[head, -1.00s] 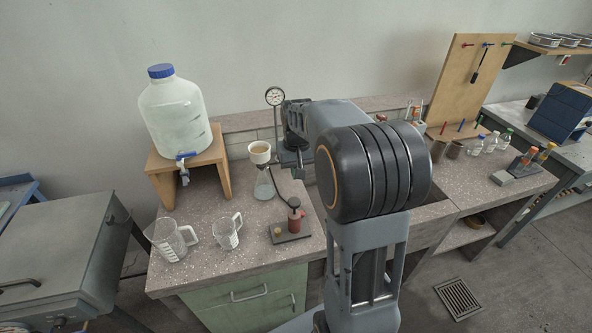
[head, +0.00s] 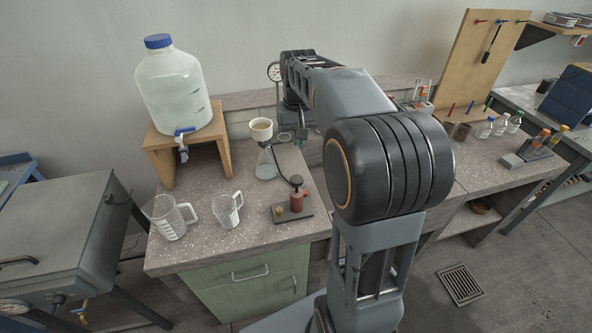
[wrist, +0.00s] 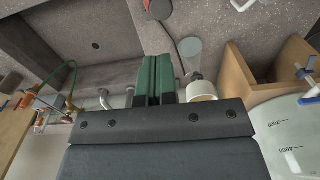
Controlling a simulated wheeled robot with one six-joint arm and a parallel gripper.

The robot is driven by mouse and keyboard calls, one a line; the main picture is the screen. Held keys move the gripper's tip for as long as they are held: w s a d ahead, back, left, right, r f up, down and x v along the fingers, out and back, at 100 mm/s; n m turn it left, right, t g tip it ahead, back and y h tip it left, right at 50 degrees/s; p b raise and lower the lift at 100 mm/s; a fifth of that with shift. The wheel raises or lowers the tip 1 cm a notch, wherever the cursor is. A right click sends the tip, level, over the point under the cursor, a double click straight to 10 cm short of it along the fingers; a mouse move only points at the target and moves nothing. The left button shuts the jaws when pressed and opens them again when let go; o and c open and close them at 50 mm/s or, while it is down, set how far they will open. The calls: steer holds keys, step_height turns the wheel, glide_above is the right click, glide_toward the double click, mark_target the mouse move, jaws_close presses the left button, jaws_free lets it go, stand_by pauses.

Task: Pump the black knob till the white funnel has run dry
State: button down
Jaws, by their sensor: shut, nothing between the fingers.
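The white funnel (head: 261,129) sits upright on a glass flask (head: 265,168) with a little pale liquid at its bottom. The funnel's inside looks tan; I cannot tell how much liquid it holds. The hand pump has a red body (head: 297,201) and a black knob (head: 296,180), and stands on a dark base in front of the flask. A dark hose joins flask and pump. My gripper (head: 302,140) is behind and right of the pump, apart from it. In the wrist view its green fingers (wrist: 153,62) are shut and empty, with the funnel (wrist: 201,90) to their right.
A large water jug (head: 172,90) with a blue tap stands on a wooden stand (head: 161,160) at left. Two clear measuring jugs (head: 170,217) (head: 228,210) stand at the front left. A gauge (head: 274,72) is partly hidden by my arm. Bench surface between the jugs and pump is clear.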

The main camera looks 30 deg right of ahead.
mark_target(298, 180)
steer(key=shift+r, duration=0.1)
step_height(298, 180, down, 14)
steer(key=shift+w+p, duration=0.1)
steer(key=shift+p, duration=0.4)
stand_by(0.4)
step_height(298, 180, down, 4)
steer(key=b, duration=0.3)
steer(key=shift+f, duration=0.25)
steer(key=shift+r, duration=0.1)
